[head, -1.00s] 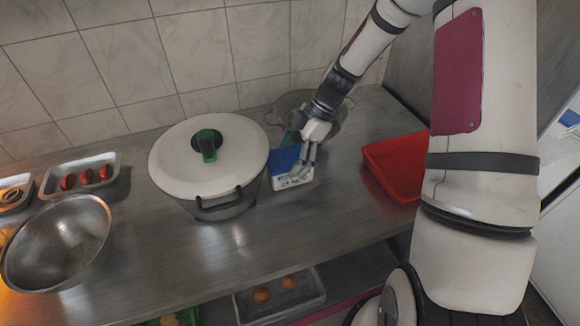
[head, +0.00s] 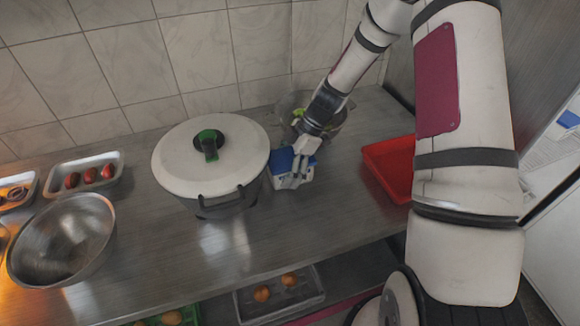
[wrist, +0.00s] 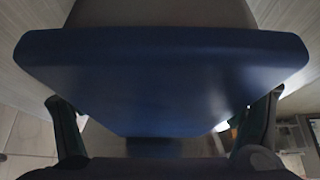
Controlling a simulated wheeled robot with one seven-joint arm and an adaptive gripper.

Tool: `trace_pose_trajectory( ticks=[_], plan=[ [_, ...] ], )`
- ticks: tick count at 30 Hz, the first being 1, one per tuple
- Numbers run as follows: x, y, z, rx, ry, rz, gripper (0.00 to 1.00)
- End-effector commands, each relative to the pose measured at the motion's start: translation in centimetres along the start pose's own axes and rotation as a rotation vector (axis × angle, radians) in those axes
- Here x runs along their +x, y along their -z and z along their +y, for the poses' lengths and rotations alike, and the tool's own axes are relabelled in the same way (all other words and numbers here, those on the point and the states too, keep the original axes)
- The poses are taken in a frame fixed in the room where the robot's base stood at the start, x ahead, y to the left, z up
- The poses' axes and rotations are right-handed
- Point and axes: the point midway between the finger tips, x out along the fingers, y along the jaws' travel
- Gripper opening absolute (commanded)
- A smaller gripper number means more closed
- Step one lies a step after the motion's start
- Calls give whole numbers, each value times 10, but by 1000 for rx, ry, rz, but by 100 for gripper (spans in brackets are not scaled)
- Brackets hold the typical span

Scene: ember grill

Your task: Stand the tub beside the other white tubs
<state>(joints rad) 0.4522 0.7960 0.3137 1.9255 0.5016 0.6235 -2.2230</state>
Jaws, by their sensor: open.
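The tub (head: 281,166) is white with a blue lid and stands on the steel counter, just right of the big lidded pot. My gripper (head: 294,180) is open and reaches down over it, hiding part of the lid and side. In the wrist view the blue lid (wrist: 160,75) fills the middle, very close. A finger shows at each side of it, and I see no clear contact. I cannot make out any other white tubs in these views.
The large pot (head: 182,160) with a green-knobbed lid is close on the left. A clear bowl (head: 340,113) is behind my gripper. A red tray (head: 385,170) lies to the right. A metal bowl (head: 60,240) is far left. The counter front is clear.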

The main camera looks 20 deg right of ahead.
Motion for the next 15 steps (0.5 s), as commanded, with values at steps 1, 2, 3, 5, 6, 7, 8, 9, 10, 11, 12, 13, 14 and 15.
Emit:
trace_pose_trajectory(
  ticks=[1, 2, 3, 5, 6, 7, 8, 9, 10, 11, 12, 13, 14, 15],
  plan=[
    [1, 0, 0, 0, 0, 0, 87],
    [0, 0, 0, 0, 0, 0, 80],
    [0, 0, 0, 0, 0, 0, 71],
    [0, 0, 0, 0, 0, 0, 57],
    [0, 0, 0, 0, 0, 0, 48],
    [1, 0, 0, 0, 0, 0, 41],
    [1, 0, 0, 0, 0, 0, 35],
    [1, 0, 0, 0, 0, 0, 27],
    [1, 0, 0, 0, 1, 0, 26],
    [1, 0, 0, 0, 1, 0, 26],
    [1, 0, 0, 0, 0, 1, 19],
    [1, 0, 0, 0, 0, 1, 19],
    [1, 0, 0, 0, 1, 1, 19],
    [1, 0, 0, 0, 1, 1, 19]
  ],
)
